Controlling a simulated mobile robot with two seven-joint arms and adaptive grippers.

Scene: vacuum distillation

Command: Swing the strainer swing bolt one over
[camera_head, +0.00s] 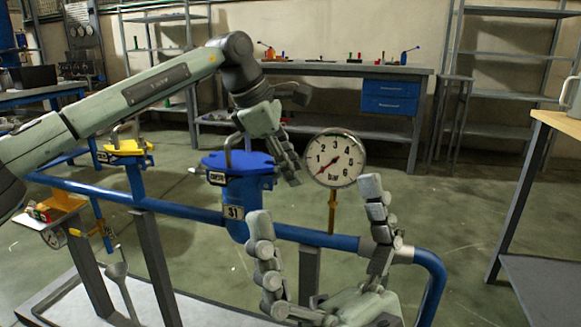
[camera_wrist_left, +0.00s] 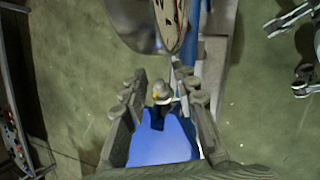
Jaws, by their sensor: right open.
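The strainer has a blue lid (camera_head: 240,162) with a grey bail handle, on a blue body marked 31 (camera_head: 236,211). My left gripper (camera_head: 288,165) is at the right edge of this lid, pointing down. In the left wrist view its fingers (camera_wrist_left: 161,103) are apart. A grey rounded nut or bolt end (camera_wrist_left: 162,92), with a touch of yellow, shows between them beside the blue lid (camera_wrist_left: 160,143); contact cannot be told. In the head view the bolt is hidden behind the fingers. My right gripper (camera_head: 322,243) is open and empty in the foreground, in front of the pipe.
A pressure gauge (camera_head: 334,159) stands close right of my left gripper. The blue pipe (camera_head: 308,236) runs below. A yellow-lidded strainer (camera_head: 125,147) is at left. A workbench (camera_head: 345,68) with blue drawers stands behind. A wooden-topped table (camera_head: 560,123) is at right.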

